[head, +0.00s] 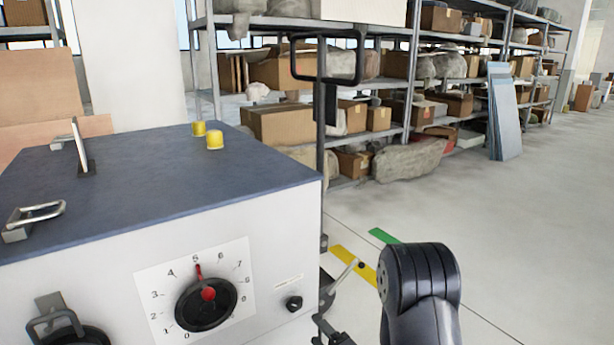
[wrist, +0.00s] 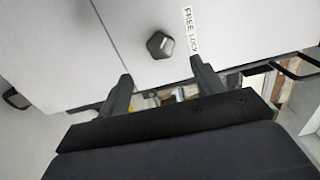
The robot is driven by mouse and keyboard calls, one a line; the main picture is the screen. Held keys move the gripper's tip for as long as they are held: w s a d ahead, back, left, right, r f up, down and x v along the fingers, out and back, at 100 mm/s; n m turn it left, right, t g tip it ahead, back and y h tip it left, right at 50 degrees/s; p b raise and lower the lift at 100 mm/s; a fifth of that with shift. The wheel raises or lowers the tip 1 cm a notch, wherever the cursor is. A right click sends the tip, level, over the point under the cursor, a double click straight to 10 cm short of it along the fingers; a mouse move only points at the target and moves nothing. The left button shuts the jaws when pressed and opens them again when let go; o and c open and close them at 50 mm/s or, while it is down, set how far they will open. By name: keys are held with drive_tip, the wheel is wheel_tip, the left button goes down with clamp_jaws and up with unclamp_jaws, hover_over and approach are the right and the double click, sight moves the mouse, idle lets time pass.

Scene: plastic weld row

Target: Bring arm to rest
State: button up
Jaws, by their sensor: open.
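In the head view, a dark grey link of my arm (head: 420,290) rises at the lower right, to the right of the machine cabinet. My gripper is not visible in that view. In the wrist view, my gripper (wrist: 160,82) has its two dark fingers apart with nothing held between them. Beyond the fingertips is a pale panel with a dark knob (wrist: 160,45) and a label reading "FREE LOCK" (wrist: 191,30). The fingertips look close to the panel's lower edge; I cannot tell whether they touch it.
The cabinet (head: 90,270) has a dial (head: 206,304) with its red pointer near 5, a small black knob (head: 294,303) and two yellow caps (head: 214,139) on top. A black handle frame (head: 327,60) stands behind. Shelves with boxes (head: 290,124) line the back. Floor at right is clear.

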sight(297, 307)
drive_tip(key=b+x, duration=0.2)
drive_tip(key=x, duration=0.7)
drive_tip(key=shift+w+a, duration=0.25)
drive_tip(key=n, duration=0.4)
drive_tip(key=shift+d+n+b, duration=0.1)
drive_tip(key=shift+n+b, duration=0.3)
drive_tip(key=n, duration=0.4)
drive_tip(key=shift+n, duration=0.3)
drive_tip(key=n+p, duration=0.1)
drive_tip(key=n, duration=0.3)
drive_tip(key=shift+n, duration=0.3)
drive_tip(key=n+p, duration=0.1)
drive_tip(key=n, duration=0.3)
drive_tip(key=shift+d+p, duration=0.1)
drive_tip(key=shift+p, duration=0.25)
drive_tip(key=shift+v, duration=1.3)
drive_tip(key=shift+f, duration=0.1)
drive_tip(key=shift+d, duration=0.15)
